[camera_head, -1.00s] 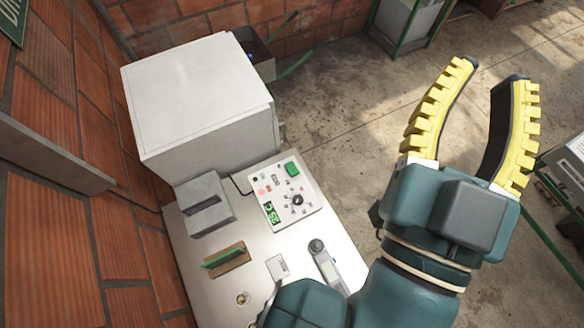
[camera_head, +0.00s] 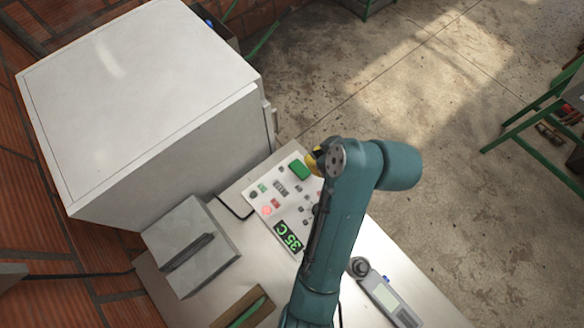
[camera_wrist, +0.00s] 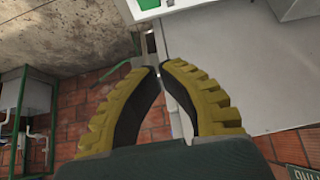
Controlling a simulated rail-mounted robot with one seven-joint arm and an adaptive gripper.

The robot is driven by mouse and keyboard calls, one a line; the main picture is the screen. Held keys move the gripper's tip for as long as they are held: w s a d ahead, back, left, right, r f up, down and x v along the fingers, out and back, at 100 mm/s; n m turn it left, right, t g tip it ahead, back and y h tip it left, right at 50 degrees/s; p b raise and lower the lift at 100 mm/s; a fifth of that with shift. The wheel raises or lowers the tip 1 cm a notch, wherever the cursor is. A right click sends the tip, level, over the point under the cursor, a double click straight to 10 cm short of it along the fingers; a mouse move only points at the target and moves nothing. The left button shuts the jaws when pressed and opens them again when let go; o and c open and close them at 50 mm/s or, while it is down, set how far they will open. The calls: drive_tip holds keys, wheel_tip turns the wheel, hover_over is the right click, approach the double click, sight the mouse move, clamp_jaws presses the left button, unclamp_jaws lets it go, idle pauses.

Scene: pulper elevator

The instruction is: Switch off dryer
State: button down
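The dryer is probably the large white box (camera_head: 150,90) at the upper left of the head view. Beside it is a control panel (camera_head: 262,190) with a green button (camera_head: 299,169), a lit red light (camera_head: 267,210) and a green display (camera_head: 288,236) reading 35 C. My arm covers the panel's right part, including its dial. My gripper (camera_head: 315,160) shows only as a bit of yellow by the green button; contact cannot be told. In the wrist view its two yellow fingers (camera_wrist: 160,68) have their tips almost together, with nothing between them.
A grey slotted box (camera_head: 190,245), a green-handled item on a brown base (camera_head: 243,308) and a grey handheld meter (camera_head: 385,297) are on the white table (camera_head: 425,290). A brick wall is at left. The floor (camera_head: 430,110) at right is largely clear.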

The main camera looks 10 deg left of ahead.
drive_tip(key=f, duration=0.1)
drive_tip(key=d+f, duration=0.1)
drive_tip(key=f+b, duration=0.1)
drive_tip(key=shift+s+d, duration=0.25)
drive_tip(key=shift+s, duration=0.1)
drive_tip(key=b, duration=0.2)
hover_over(299, 168)
drive_tip(key=s+d, duration=0.1)
wheel_tip(299, 168, down, 8)
drive_tip(key=shift+f, duration=0.1)
drive_tip(key=f, duration=0.4)
drive_tip(key=shift+s+d, duration=0.15)
drive_tip(key=shift+d, duration=0.1)
